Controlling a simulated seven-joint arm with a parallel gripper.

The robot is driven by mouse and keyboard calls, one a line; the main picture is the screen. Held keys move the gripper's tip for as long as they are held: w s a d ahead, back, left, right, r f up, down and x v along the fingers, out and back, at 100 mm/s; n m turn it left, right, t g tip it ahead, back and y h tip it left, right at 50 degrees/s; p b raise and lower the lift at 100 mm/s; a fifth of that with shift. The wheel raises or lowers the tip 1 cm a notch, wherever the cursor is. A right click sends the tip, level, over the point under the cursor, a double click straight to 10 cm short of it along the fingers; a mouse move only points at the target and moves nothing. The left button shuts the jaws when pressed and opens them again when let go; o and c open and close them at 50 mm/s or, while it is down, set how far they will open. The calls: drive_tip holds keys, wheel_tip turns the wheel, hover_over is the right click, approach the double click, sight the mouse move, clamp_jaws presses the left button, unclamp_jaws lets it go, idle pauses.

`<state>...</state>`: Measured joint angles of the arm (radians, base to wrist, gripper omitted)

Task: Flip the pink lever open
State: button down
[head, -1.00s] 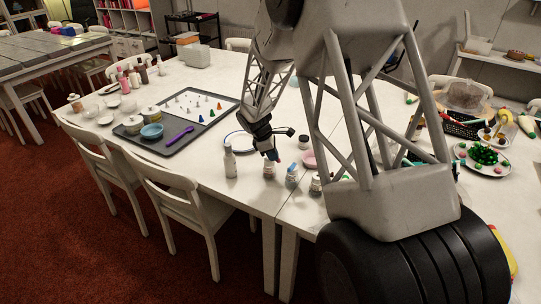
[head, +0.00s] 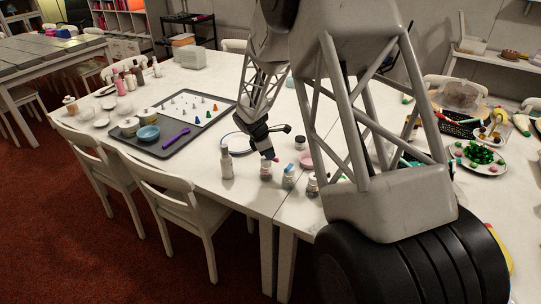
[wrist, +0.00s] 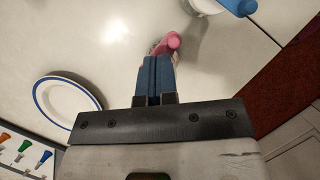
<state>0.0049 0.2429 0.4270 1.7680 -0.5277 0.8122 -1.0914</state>
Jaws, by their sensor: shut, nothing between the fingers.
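In the wrist view, the pink lever (wrist: 169,42) shows just past the tips of my gripper (wrist: 156,60), with its rounded end to the right. My blue fingers are shut together and empty. The fingertips are at or very close to the lever; I cannot tell if they touch. The lever's jar is mostly hidden behind the fingers. In the head view, my gripper (head: 269,155) points down just above the small jar (head: 266,172) near the table's front edge.
A white bottle (head: 227,165) stands left of the jar. A jar with a blue lever (head: 289,178) stands close on the right; its blue lever (wrist: 238,5) also shows in the wrist view. A blue-rimmed plate (wrist: 42,95) lies left of my fingers.

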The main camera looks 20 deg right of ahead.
drive_tip(key=shift+w+a, duration=0.1)
drive_tip(key=shift+w, duration=0.05)
idle(0.4)
drive_tip(key=shift+w+a, duration=0.15)
drive_tip(key=shift+a, duration=0.75)
drive_tip(key=shift+w+a, duration=0.25)
drive_tip(key=shift+a, duration=0.8)
approach(262, 160)
drive_tip(key=shift+v, duration=1.8)
drive_tip(key=shift+w+d, duration=0.15)
drive_tip(key=shift+r, duration=0.15)
